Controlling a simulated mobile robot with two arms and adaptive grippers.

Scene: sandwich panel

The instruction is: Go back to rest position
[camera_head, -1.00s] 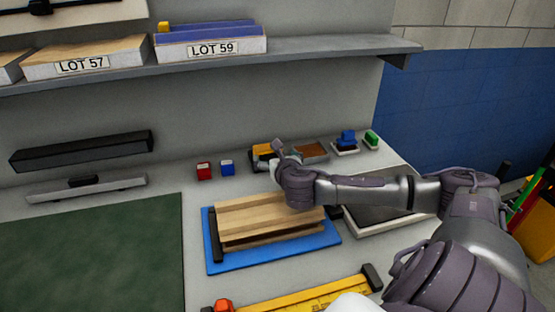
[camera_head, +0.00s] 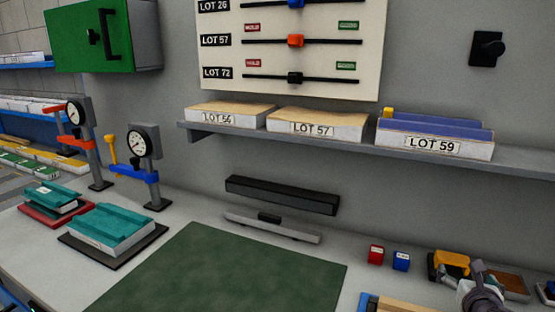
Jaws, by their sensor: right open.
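My right gripper (camera_head: 480,284) shows at the lower right edge of the head view, in front of a yellow and black item (camera_head: 450,264). It looks open, with nothing seen between its fingers; most of its arm is out of frame. Below and left of it, a corner of the blue tray (camera_head: 368,302) with the wooden panel (camera_head: 405,306) shows at the bottom edge. My left gripper is not in view.
A green mat (camera_head: 225,275) lies bare mid-bench. Red (camera_head: 376,254) and blue (camera_head: 401,260) blocks stand by the wall. Two dial gauges (camera_head: 140,141) and teal panels (camera_head: 108,228) stand left. A shelf (camera_head: 340,148) above carries the lot panels (camera_head: 435,140); a green cabinet (camera_head: 88,40) hangs upper left.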

